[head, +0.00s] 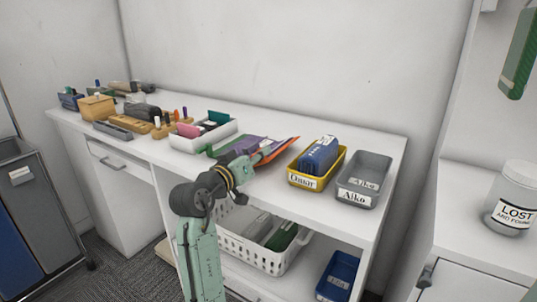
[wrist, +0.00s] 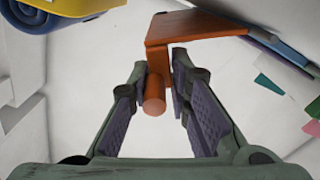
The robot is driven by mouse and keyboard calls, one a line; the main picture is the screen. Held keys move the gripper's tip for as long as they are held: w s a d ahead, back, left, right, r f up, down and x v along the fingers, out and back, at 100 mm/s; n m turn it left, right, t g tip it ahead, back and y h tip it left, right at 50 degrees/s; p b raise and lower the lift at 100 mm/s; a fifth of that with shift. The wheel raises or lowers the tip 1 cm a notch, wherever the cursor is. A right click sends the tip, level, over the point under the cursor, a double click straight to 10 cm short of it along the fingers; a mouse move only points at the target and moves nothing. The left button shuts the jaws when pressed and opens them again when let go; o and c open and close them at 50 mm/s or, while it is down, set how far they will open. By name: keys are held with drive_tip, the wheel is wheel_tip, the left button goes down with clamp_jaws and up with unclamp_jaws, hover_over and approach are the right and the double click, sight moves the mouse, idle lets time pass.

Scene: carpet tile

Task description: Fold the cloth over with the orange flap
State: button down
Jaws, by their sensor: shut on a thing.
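The cloth (head: 238,146) lies on the white worktop, with purple and green parts showing. Its orange flap (head: 284,148) is raised and tilted at the right side. In the wrist view the orange flap (wrist: 190,27) reaches down to a rounded orange tab (wrist: 155,92) between my fingers. My gripper (head: 264,154) is shut on this tab at the cloth's near right side; it also shows in the wrist view (wrist: 160,80). My gripper hides part of the cloth in the head view.
A yellow tray (head: 293,179) labelled Omar holds a blue bundle (head: 319,154) close on the right. A grey tray (head: 382,163) labelled Aiko stands beyond it. A white organiser (head: 192,146) stands left of the cloth. A white basket (head: 240,251) is below the worktop.

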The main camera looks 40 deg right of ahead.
drive_tip(key=r+n, duration=0.1)
drive_tip(key=w+r+n+p, duration=0.1)
drive_tip(key=shift+w+a+n, duration=0.15)
drive_tip(key=shift+a+n, duration=0.05)
drive_tip(key=shift+n, duration=0.1)
drive_tip(key=shift+w+a+r+p, duration=0.15)
drive_tip(key=shift+w+a, duration=0.15)
drive_tip(key=shift+w, duration=0.45)
drive_tip(key=shift+w+a+r+p, duration=0.15)
drive_tip(key=shift+w+a, duration=0.15)
drive_tip(key=shift+w, duration=0.45)
drive_tip(key=shift+w+a+f+n, duration=0.1)
drive_tip(key=shift+w+a+n, duration=0.2)
drive_tip(key=shift+w+n, duration=0.35)
drive_tip(key=shift+w+a+f, duration=0.15)
drive_tip(key=shift+w+a, duration=0.1)
drive_tip(key=shift+w, duration=0.25)
drive_tip(key=shift+w+a+f+n, duration=0.2)
drive_tip(key=shift+a+f+n, duration=0.05)
drive_tip(key=c, duration=1.8)
unclamp_jaws()
drive_tip(key=shift+a, duration=0.1)
drive_tip(key=shift+o, duration=1)
drive_tip(key=shift+s+d, duration=0.15)
drive_tip(key=shift+d, duration=0.1)
